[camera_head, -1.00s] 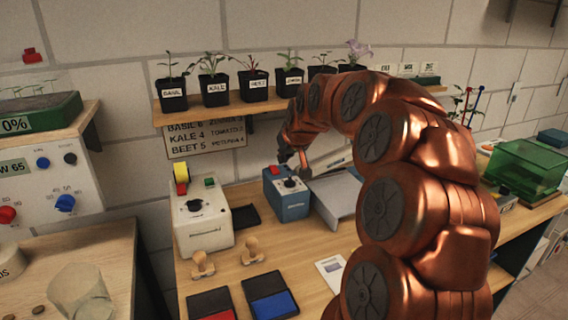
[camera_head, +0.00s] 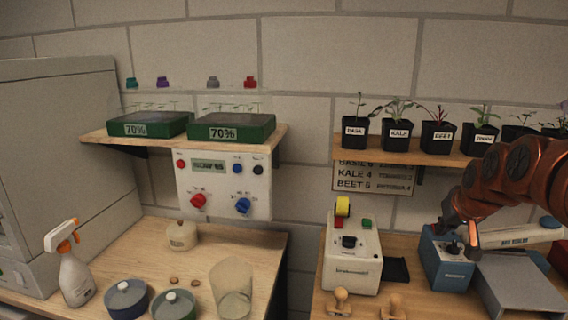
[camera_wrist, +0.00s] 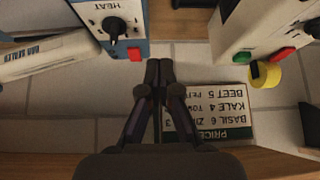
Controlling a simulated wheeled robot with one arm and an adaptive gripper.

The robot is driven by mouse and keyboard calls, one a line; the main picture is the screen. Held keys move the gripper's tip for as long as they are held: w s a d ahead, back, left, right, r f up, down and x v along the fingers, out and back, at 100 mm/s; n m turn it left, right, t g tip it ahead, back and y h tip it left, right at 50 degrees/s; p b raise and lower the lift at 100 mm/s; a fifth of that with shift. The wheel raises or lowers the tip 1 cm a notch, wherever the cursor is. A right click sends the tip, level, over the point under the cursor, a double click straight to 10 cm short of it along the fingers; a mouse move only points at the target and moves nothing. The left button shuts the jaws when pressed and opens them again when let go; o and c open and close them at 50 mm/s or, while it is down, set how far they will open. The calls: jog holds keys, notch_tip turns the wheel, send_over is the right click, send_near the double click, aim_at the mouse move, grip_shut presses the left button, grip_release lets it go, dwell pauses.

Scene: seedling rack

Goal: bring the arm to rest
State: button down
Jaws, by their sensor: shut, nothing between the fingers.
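My copper-coloured arm (camera_head: 508,170) reaches in from the right edge of the head view, bent over the bench. In the wrist view my gripper (camera_wrist: 158,68) has its two dark fingers together, with nothing between them. In the head view the hand is near the blue heat sealer (camera_head: 447,262); the fingertips are hard to make out there. The sealer also shows in the wrist view (camera_wrist: 132,55), upside down, left of the fingers. The price sign (camera_wrist: 215,118) is behind and right of the fingers. Most of the arm is out of frame.
A white machine with a yellow roll (camera_head: 352,262) stands left of the sealer. Potted seedlings (camera_head: 397,135) line the shelf (camera_head: 350,150) above. Wooden stamps (camera_head: 341,302) lie in front.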

jog(key=s+a+f+n+g+y+p, duration=0.1)
jog(key=s+a+f+g, duration=0.25)
jog(key=s+a, duration=0.7)
jog(key=s+a+f+n+g+y+p, duration=0.15)
jog(key=s+a+f, duration=0.25)
jog(key=s+a, duration=0.6)
jog(key=s+a+f+g, duration=0.1)
jog(key=s+g, duration=0.1)
jog(key=s, duration=0.5)
jog(key=s+f+g+h, duration=0.1)
jog(key=s+f, duration=0.1)
jog(key=s, duration=0.6)
jog(key=shift+a+g, duration=0.4)
